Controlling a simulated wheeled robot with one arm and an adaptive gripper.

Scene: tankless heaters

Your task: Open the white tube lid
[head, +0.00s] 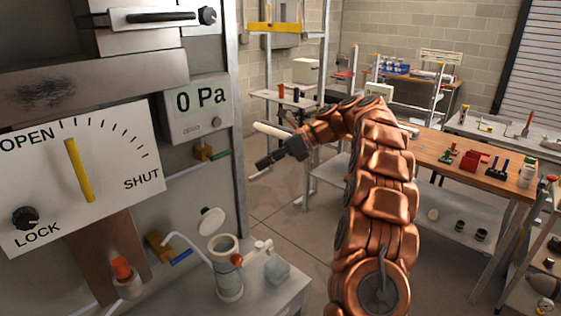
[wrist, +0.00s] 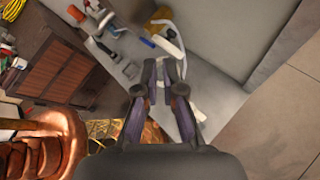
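A white tube (head: 226,272) stands upright on the bench at the lower middle of the head view, with its round mouth showing. A round white lid (head: 212,221) is tilted up behind the mouth, clear of the rim. Whether a hinge joins them cannot be told. My gripper (head: 262,163) is in the air, above and to the right of the tube and well apart from it. In the wrist view, the dark fingers of my gripper (wrist: 165,66) stand a small gap apart, with nothing clearly held between them. Pale parts behind the fingers are too blurred to name.
A panel with a yellow pointer (head: 79,170) and a 0 Pa display (head: 200,108) fill the left. A red-capped bottle (head: 125,276) and a pale cube (head: 277,269) flank the tube. A wooden workbench (head: 430,147) is at right. Floor is free between.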

